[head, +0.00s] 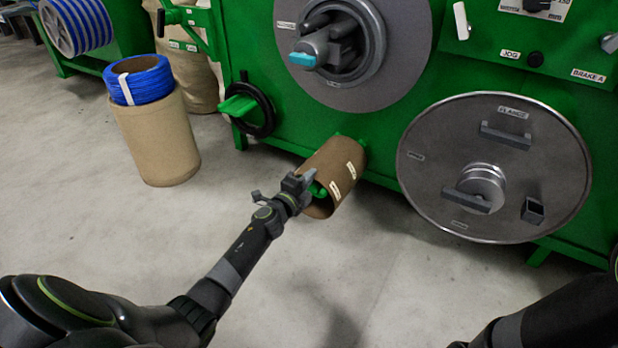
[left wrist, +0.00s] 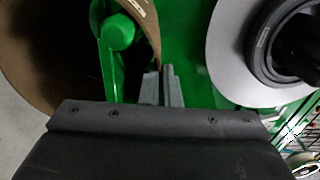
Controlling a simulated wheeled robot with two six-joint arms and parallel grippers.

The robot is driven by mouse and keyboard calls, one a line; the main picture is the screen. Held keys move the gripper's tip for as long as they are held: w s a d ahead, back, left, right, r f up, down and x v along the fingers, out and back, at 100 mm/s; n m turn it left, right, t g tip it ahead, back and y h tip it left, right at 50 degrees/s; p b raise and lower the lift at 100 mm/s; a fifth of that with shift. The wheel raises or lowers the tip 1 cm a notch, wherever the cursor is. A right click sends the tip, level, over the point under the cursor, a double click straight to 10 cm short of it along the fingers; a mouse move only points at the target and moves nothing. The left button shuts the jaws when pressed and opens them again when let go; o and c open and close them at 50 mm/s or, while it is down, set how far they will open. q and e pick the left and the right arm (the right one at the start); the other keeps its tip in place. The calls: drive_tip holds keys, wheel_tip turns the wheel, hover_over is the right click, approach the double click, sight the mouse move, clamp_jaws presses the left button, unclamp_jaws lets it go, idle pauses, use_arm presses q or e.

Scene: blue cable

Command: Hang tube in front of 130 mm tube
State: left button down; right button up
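A brown cardboard tube (head: 345,163) with small white labels, too small to read, sits around a green bar (head: 318,190) low on the front of the green machine. Its open end faces me, slightly tilted. My left gripper (head: 307,179) is at the near rim of this tube. In the left wrist view the fingers (left wrist: 161,86) are close together with the edge of the tube wall (left wrist: 149,22) between them, and the green bar (left wrist: 117,40) shows inside the tube. My right arm enters at the lower right of the head view; its gripper does not show.
A black handwheel (head: 251,108) is left of the tube. A large grey flange disc (head: 425,185) stands to its right, and a reel hub (head: 330,45) is above. A wide cardboard drum (head: 158,145) with a blue cable coil (head: 140,82) stands left. The floor in front is clear.

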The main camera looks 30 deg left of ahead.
use_arm(q)
drive_tip(key=shift+f, duration=0.2)
drive_tip(key=c, duration=2.1)
unclamp_jaws()
drive_tip(key=o, duration=0.5)
drive_tip(key=shift+o, duration=0.5)
drive_tip(key=o, duration=0.5)
drive_tip(key=shift+f+b, duration=0.2)
drive_tip(key=shift+b, duration=0.1)
drive_tip(key=shift+s+p, duration=0.3)
drive_tip(key=shift+s, duration=0.4)
